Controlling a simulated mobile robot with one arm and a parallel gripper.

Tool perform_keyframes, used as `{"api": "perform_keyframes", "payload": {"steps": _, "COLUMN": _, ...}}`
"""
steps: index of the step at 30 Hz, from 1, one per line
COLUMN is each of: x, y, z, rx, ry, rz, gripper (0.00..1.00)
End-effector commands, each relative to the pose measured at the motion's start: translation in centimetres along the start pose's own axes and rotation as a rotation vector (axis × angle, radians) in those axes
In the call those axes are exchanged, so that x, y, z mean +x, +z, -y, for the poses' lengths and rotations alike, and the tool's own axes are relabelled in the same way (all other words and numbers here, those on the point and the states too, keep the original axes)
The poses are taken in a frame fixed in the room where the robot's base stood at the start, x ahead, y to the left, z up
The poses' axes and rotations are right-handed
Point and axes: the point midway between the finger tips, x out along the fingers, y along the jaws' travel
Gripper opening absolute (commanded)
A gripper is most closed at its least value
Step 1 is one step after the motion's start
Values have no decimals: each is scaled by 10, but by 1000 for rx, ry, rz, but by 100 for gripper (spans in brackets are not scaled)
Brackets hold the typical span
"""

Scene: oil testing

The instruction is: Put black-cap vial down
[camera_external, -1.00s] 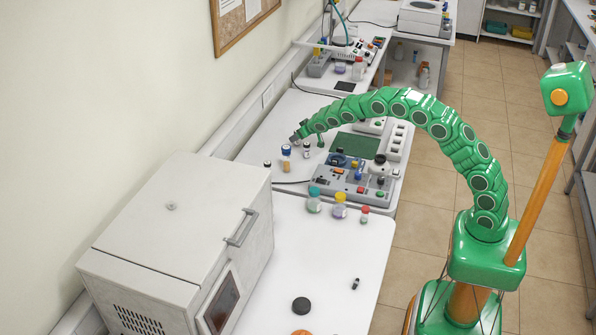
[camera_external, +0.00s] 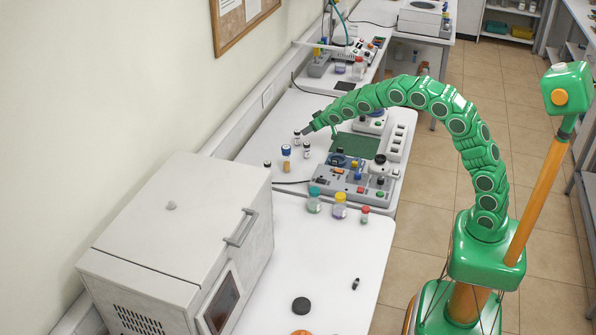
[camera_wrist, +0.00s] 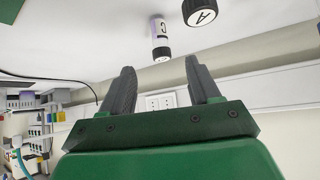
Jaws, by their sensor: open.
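Small vials with black caps stand on the white bench. One (camera_external: 297,138) is right beside my gripper (camera_external: 305,131), another (camera_external: 306,151) is just below it, and a third (camera_external: 267,164) is farther left. In the wrist view, a black-capped vial marked C (camera_wrist: 160,40) and a black cap marked A (camera_wrist: 199,12) show at the top, both beyond the fingers. My gripper (camera_wrist: 163,85) is open, with nothing between its two dark fingers. I cannot tell which of these vials is the task's one.
A blue-capped bottle (camera_external: 286,158) stands by the vials. A grey control panel (camera_external: 347,187) and a green mat (camera_external: 356,146) lie to the right. Teal-, yellow- and red-capped jars stand in front. A large grey box (camera_external: 165,220) fills the near left.

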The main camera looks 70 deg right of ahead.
Motion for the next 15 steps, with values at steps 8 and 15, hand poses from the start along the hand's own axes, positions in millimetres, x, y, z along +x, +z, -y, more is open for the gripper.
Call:
{"api": "perform_keyframes", "payload": {"steps": 8, "x": -8, "y": 0, "z": 0, "rx": -1, "ry": 0, "rz": 0, "gripper": 62}}
{"api": "perform_keyframes", "payload": {"steps": 15, "x": -47, "y": 15, "z": 2, "rx": -20, "ry": 14, "rz": 59, "gripper": 62}}
